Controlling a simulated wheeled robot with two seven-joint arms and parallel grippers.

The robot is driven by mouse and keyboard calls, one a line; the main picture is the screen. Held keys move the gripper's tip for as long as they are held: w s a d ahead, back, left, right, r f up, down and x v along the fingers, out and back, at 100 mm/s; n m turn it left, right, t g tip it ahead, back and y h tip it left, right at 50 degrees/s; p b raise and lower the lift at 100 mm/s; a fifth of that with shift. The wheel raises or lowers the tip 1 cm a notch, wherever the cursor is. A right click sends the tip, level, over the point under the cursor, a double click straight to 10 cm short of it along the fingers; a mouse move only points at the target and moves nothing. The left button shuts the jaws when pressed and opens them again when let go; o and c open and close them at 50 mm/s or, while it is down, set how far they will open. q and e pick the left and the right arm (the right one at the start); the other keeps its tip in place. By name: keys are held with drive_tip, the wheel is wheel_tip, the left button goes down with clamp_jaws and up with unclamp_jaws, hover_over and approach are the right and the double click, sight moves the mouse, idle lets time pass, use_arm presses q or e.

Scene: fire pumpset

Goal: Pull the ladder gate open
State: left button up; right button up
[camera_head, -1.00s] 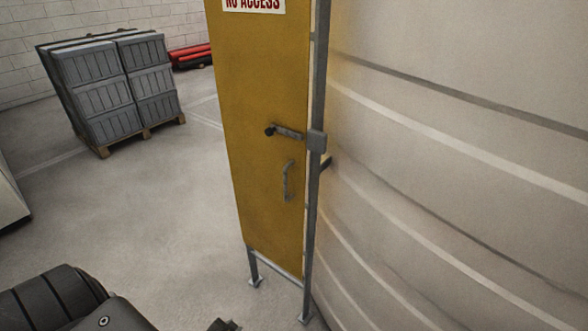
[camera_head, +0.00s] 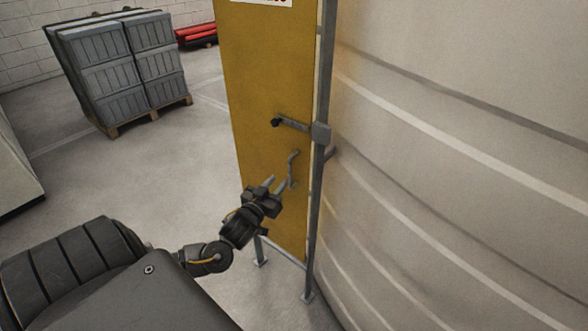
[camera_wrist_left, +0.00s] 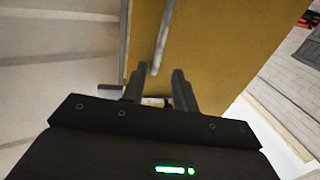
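The ladder gate is a tall yellow panel (camera_head: 265,70) in a grey frame, standing closed in the head view; it also fills the upper middle of the left wrist view (camera_wrist_left: 215,50). A grey pull handle (camera_head: 294,158) is on its lower right part, with a grey latch lever (camera_head: 292,124) above it. My left gripper (camera_head: 277,183) is open and empty, just left of the handle's lower part. In the left wrist view the handle (camera_wrist_left: 162,35) lies ahead of the parted fingers (camera_wrist_left: 160,74). Contact cannot be told. My right gripper is out of view.
A large pale ribbed curved wall (camera_head: 450,170) stands right beside the gate. A pallet of grey crates (camera_head: 122,72) and red items (camera_head: 195,36) are at the back left. A pale object (camera_head: 15,170) is at the left edge. The floor left of the gate is clear.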

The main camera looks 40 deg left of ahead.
sight(289, 169)
use_arm(q)
drive_tip(key=p+x, duration=0.2)
drive_tip(key=x, duration=0.5)
drive_tip(key=shift+w+d, duration=0.1)
drive_tip(key=shift+w, duration=0.85)
drive_tip(key=shift+c, duration=0.4)
clamp_jaws()
